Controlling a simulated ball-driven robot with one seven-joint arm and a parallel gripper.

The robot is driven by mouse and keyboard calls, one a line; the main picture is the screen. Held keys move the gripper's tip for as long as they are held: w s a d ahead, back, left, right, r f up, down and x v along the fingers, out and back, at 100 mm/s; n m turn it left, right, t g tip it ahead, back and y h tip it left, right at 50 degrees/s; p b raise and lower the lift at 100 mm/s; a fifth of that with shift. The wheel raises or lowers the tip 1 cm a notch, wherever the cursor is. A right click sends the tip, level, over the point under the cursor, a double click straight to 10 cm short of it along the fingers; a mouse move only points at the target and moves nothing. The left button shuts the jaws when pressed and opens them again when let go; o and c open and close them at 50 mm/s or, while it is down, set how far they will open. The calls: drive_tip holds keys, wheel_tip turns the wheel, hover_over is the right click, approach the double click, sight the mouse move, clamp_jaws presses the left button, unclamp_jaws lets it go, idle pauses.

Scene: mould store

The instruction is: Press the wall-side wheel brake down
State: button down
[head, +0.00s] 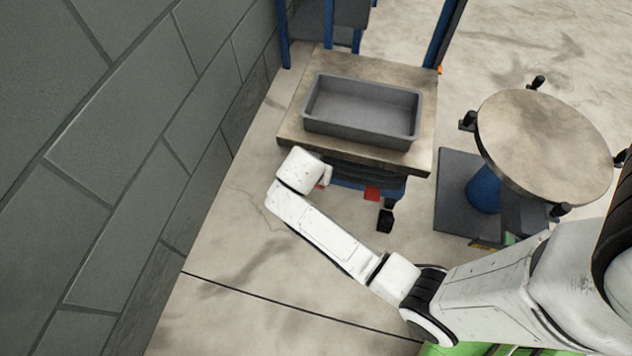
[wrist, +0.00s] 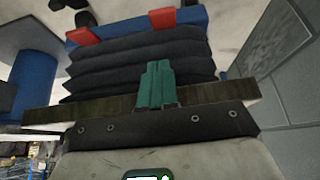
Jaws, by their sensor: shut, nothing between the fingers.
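A lift trolley with a worn top (head: 290,128) stands by the wall. Two red brake pedals show below its blue frame. The wall-side red pedal (head: 326,176) is mostly hidden behind my wrist in the head view; in the wrist view it is the right one (wrist: 163,18). The other red pedal (head: 372,193) is clear, with a black castor (head: 386,218) near it. My gripper's teal fingers (wrist: 155,68) are shut and empty. In the wrist view they lie in front of the black bellows, pointing towards the wall-side pedal, apart from it in the picture. I cannot tell how far the pedal is tilted.
An empty grey tray (head: 330,132) sits on the trolley top. The block wall (head: 130,150) is close on the left. A round turntable (head: 545,145) with black knobs stands to the right. Floor (head: 240,250) between wall and arm is clear.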

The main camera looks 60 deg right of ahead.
drive_tip(key=b, duration=0.6)
hover_over(320, 187)
wheel_tip(320, 187, down, 10)
drive_tip(key=shift+d+r, duration=0.1)
drive_tip(key=shift+d, duration=0.05)
drive_tip(key=shift+s+a+f+b, duration=0.1)
drive_tip(key=shift+a+f+b, duration=0.25)
drive_tip(key=shift+f, duration=0.35)
drive_tip(key=shift+s+a+f+b, duration=0.1)
drive_tip(key=shift+a+f+b, duration=0.2)
drive_tip(key=shift+f, duration=0.4)
drive_tip(key=shift+a+f, duration=0.25)
drive_tip(key=shift+f, duration=0.35)
drive_tip(key=shift+s+a+f+b, duration=0.1)
drive_tip(key=shift+a+f+b, duration=0.15)
drive_tip(key=shift+f, duration=0.45)
drive_tip(key=shift+s+a+f+b, duration=0.15)
drive_tip(key=shift+f+b, duration=0.25)
drive_tip(key=shift+f, duration=0.35)
drive_tip(key=shift+a+f+b, duration=0.2)
drive_tip(key=shift+f+b, duration=0.1)
drive_tip(key=shift+f, duration=0.5)
